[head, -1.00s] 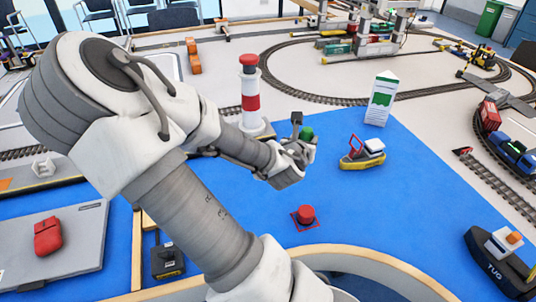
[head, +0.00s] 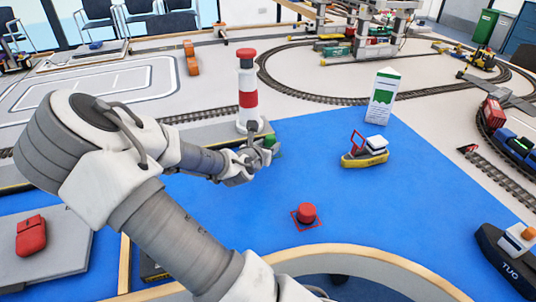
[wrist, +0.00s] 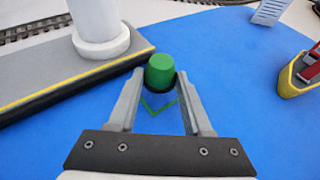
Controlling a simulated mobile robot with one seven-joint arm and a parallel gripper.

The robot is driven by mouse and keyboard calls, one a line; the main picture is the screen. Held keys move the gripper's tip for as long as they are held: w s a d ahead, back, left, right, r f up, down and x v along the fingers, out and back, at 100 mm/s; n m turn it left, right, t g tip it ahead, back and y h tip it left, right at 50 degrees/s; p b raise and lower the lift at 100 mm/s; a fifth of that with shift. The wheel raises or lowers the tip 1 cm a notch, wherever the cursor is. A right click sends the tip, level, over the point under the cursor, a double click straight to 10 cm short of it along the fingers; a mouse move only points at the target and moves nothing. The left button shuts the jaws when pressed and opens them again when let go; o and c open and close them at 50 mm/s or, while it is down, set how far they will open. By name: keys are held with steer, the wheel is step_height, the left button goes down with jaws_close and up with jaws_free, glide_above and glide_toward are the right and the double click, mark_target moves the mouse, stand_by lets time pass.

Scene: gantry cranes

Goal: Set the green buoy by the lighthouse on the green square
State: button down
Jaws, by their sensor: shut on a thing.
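The green buoy (wrist: 160,70) is between the fingertips of my gripper (wrist: 160,84), which is shut on it. In the head view the buoy (head: 270,141) and my gripper (head: 257,153) are at the foot of the red-and-white lighthouse (head: 248,95). The lighthouse's white base (wrist: 100,40) shows at the upper left of the wrist view. The green square (wrist: 157,113) is an outline on the blue mat, with its near corner showing below the buoy. The buoy covers its far part. I cannot tell whether the buoy touches the mat.
The lighthouse stands on a grey quay (wrist: 45,80) with a yellow edge, left of the buoy. A red buoy (head: 306,213) sits on a red square. A yellow boat (head: 365,155) and a white sign (head: 381,97) are to the right. Blue mat (head: 230,215) is free in front.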

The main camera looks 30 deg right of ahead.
steer(key=shift+f, duration=1.05)
steer(key=shift+f, duration=0.2)
steer(key=shift+c, duration=1.6)
jaws_free()
steer(key=shift+r, duration=0.1)
steer(key=shift+r, duration=0.15)
steer(key=p+v, duration=0.4)
steer(key=v, duration=0.7)
steer(key=shift+a, duration=0.15)
steer(key=shift+s+a+r, duration=0.1)
steer(key=shift+s+a, duration=0.15)
steer(key=shift+s, duration=0.05)
